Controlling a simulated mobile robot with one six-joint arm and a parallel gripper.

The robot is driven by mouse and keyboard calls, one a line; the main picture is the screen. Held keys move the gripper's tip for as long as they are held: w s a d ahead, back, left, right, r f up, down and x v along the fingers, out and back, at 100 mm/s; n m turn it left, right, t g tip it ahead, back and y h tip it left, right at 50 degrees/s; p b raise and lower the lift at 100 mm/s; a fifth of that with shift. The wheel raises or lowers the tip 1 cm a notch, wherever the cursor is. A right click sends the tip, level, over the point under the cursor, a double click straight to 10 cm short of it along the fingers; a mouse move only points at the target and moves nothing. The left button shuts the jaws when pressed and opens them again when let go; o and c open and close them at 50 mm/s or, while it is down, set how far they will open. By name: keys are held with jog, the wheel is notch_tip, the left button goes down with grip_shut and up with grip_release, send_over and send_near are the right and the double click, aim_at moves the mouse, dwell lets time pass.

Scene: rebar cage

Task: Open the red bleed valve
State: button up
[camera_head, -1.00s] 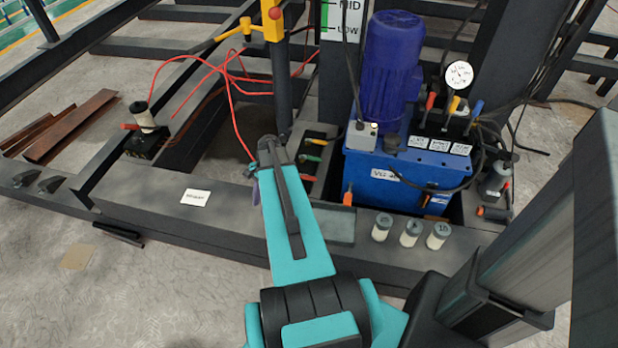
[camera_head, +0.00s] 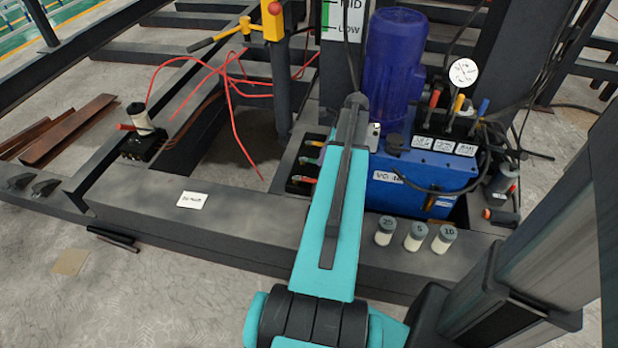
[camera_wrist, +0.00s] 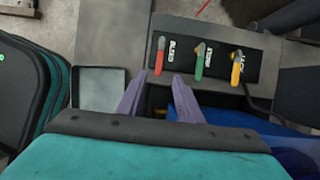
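The red bleed valve handle (camera_wrist: 160,56) is on a black panel labelled BLEED in the wrist view. It points down the picture, toward my fingers. It also shows in the head view as the nearest handle (camera_head: 302,180) on the panel left of my arm. A green handle (camera_wrist: 200,62) and a yellow handle (camera_wrist: 237,70) are to its right. My gripper (camera_wrist: 159,75) is open and empty. Its two purple fingertips lie on either side of the red handle's lower end in the picture; I cannot tell the depth gap.
A blue hydraulic unit (camera_head: 400,195) with a motor (camera_head: 394,70) stands right of the panel. Several small jars (camera_head: 415,237) stand before it. A grey tray (camera_wrist: 102,88) is left of my fingers. Red hoses (camera_head: 236,110) lie at the left.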

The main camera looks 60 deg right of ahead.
aim_at(306, 180)
jog(key=shift+f, duration=0.1)
jog(key=b+x, duration=0.2)
jog(key=x, duration=1.1)
jog(key=shift+a+f, duration=0.1)
jog(key=shift+f, duration=0.2)
jog(key=shift+w, duration=0.1)
grip_shut()
jog(key=shift+a, duration=0.25)
jog(key=shift+d, duration=0.1)
